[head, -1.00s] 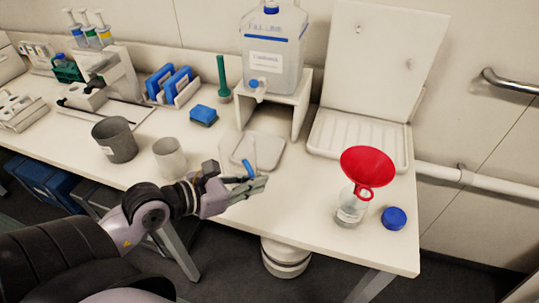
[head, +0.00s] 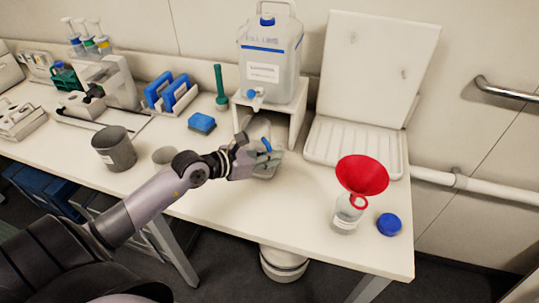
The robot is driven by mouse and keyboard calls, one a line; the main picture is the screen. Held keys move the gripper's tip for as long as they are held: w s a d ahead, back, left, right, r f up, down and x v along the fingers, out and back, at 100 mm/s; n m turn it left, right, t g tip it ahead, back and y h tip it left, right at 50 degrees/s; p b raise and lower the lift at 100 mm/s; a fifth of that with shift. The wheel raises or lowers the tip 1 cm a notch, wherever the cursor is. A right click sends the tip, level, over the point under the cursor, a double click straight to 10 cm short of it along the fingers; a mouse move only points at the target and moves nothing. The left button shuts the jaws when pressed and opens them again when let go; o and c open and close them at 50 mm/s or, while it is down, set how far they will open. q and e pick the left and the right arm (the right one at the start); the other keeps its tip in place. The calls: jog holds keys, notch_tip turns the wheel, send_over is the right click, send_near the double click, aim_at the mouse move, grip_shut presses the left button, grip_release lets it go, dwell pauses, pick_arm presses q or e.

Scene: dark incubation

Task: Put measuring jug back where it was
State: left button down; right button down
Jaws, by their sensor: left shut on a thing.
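The measuring jug (head: 258,129) is clear with a blue handle, and its outline is hard to make out. My left gripper (head: 268,158) is shut on it by the handle, at the front of the white stand (head: 297,125) that bears the water carboy (head: 270,60). The jug is over or on the grey drip tray (head: 265,174) below the tap. My gripper covers much of the tray, and I cannot tell whether the jug touches it. My right gripper is not in view.
A bottle (head: 346,214) with a red funnel (head: 361,174) stands at the right by a blue cap (head: 389,224). A grey beaker (head: 114,149), a pale cup (head: 164,156) and a blue sponge (head: 202,122) are to the left.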

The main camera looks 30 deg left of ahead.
pick_arm(q)
jog(key=shift+f, duration=0.3)
jog(key=shift+f, duration=0.15)
jog(key=c, duration=1.7)
grip_release()
jog(key=b+v, duration=0.2)
jog(key=v, duration=1)
jog(key=shift+r, duration=0.25)
